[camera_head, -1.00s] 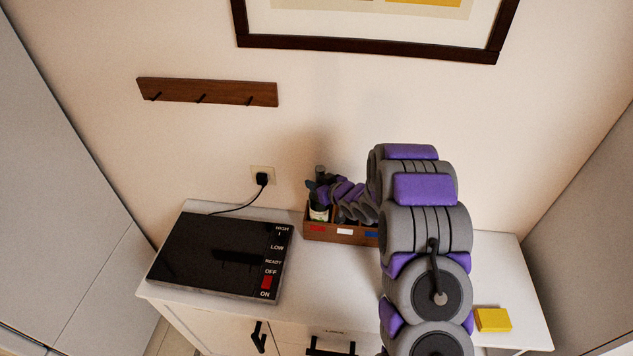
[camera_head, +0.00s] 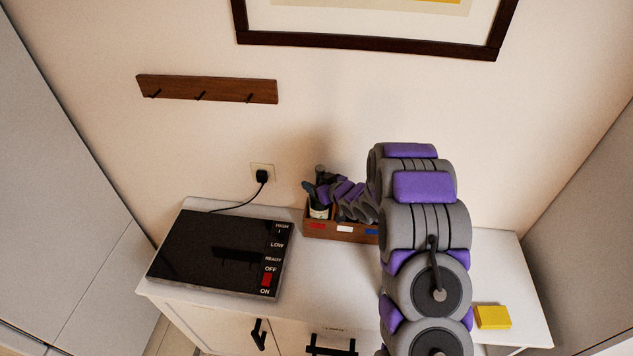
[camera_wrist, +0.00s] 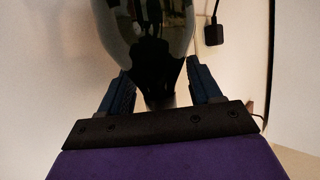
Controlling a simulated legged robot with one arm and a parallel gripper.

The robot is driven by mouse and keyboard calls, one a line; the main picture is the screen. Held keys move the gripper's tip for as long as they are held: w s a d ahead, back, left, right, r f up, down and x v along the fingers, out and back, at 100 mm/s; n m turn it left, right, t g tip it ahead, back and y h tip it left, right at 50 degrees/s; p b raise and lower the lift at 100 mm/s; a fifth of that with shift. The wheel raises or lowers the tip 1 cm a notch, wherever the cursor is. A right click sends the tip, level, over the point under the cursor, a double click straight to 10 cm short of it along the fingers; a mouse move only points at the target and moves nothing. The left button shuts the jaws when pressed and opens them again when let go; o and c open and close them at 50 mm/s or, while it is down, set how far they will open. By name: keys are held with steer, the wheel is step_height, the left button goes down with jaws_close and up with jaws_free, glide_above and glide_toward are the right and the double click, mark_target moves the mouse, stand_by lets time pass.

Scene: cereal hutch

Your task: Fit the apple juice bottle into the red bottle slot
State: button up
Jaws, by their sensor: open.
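A wooden box (camera_head: 327,235) on the white cabinet has red (camera_head: 317,226), white and blue labels on its front. The dark apple juice bottle (camera_head: 318,212) with a pale label stands at the box's left end, behind the red label. Its lower part is hidden by the box wall. My gripper (camera_head: 318,190) is open at the bottle's upper part. In the wrist view, the dark glossy bottle (camera_wrist: 150,45) lies between the two spread fingers of my gripper (camera_wrist: 160,85). Whether a finger touches it I cannot tell.
A black hot plate (camera_head: 222,253) stands left of the box, its cord running to a wall socket (camera_head: 262,172). A yellow block (camera_head: 492,317) lies at the front right. My arm hides the box's right end. Free top shows on the right.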

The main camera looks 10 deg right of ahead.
steer(key=p+v, duration=0.1)
steer(key=v, duration=1.6)
steer(key=shift+d, duration=0.15)
steer(key=shift+d, duration=0.1)
